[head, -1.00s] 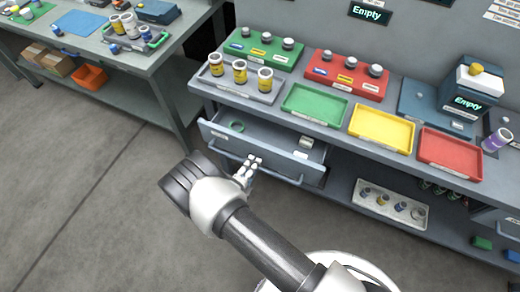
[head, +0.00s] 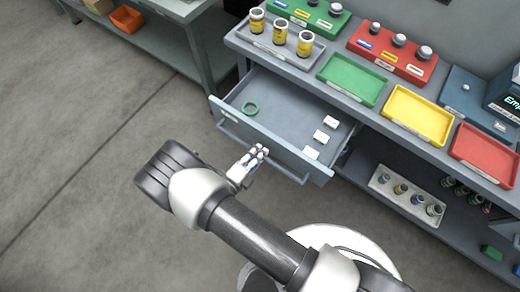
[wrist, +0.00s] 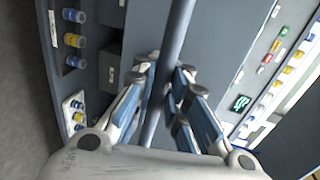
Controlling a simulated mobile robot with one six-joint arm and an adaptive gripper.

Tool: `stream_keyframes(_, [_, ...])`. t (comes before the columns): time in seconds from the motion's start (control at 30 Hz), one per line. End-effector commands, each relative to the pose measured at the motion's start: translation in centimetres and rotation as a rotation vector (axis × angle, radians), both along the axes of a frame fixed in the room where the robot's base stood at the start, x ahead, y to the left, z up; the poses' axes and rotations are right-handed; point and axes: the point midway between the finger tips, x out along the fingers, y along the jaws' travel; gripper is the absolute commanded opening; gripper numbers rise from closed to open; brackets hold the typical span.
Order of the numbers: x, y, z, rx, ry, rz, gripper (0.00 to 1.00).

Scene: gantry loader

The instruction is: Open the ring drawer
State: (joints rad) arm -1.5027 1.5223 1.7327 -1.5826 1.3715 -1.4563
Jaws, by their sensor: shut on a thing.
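The ring drawer (head: 290,103) is pulled out from under the bench top in the head view. A bar handle (head: 232,136) runs along the drawer front; in the wrist view the bar (wrist: 172,60) passes between my fingers. My gripper (head: 257,156) is shut on the handle near its middle, and it also shows in the wrist view (wrist: 165,95). The fingers hide part of the bar.
On the bench top above stand a grey tray (head: 262,41) with yellow jars, and green (head: 352,82), yellow (head: 418,117) and red (head: 485,155) trays. A white rack (head: 385,190) with small bottles sits on the lower shelf. The floor at left is clear.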

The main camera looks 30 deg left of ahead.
Motion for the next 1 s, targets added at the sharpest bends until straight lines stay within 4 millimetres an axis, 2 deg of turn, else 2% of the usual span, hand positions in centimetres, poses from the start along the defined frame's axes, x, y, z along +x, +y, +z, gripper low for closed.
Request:
stream_keyframes(0.07, [0.0,0.1,0.3,0.003,-0.006,0.000,0.00])
stream_keyframes(0.1, [0.1,0.1,0.3,0.003,-0.006,0.000,0.11])
stream_keyframes(0.43, [0.0,0.1,0.1,0.002,-0.003,0.001,0.33])
stream_keyframes(0.77, [-0.1,0.1,0.1,0.001,-0.002,0.002,0.33])
stream_keyframes(0.87, [-0.9,0.3,0.3,0.001,-0.002,0.005,0.33])
stream_keyframes(1.0, [-3.3,0.5,0.8,0.002,-0.002,0.009,0.33])
